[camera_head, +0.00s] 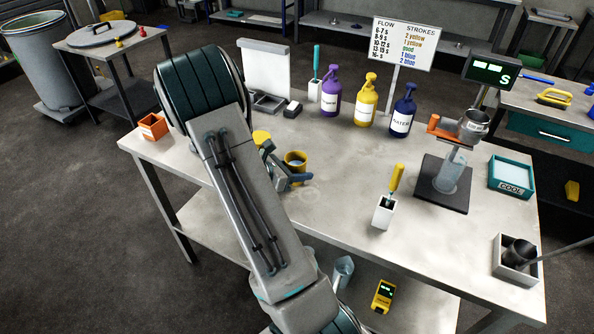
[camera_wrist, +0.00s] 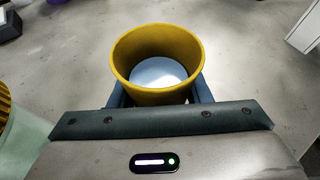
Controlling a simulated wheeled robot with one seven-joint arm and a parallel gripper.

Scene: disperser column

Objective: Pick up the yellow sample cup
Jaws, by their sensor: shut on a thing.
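The yellow sample cup (camera_head: 296,160) stands upright on the metal table (camera_head: 340,200), near its left-middle part. In the wrist view the yellow cup (camera_wrist: 158,62) is centred, open at the top, with a pale bottom or content inside. My gripper (camera_head: 290,178) is at the cup, its blue-grey fingers on both sides of it. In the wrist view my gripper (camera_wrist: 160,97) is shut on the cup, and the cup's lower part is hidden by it. I cannot tell whether the cup's base touches the table.
Purple (camera_head: 331,95), yellow (camera_head: 366,102) and blue (camera_head: 402,115) pump bottles stand at the back. A white holder (camera_head: 384,212) with a yellow-handled tool is to the right. A stand with a metal cup (camera_head: 473,127) and a COOL tray (camera_head: 511,176) are farther right. Bare tabletop lies between.

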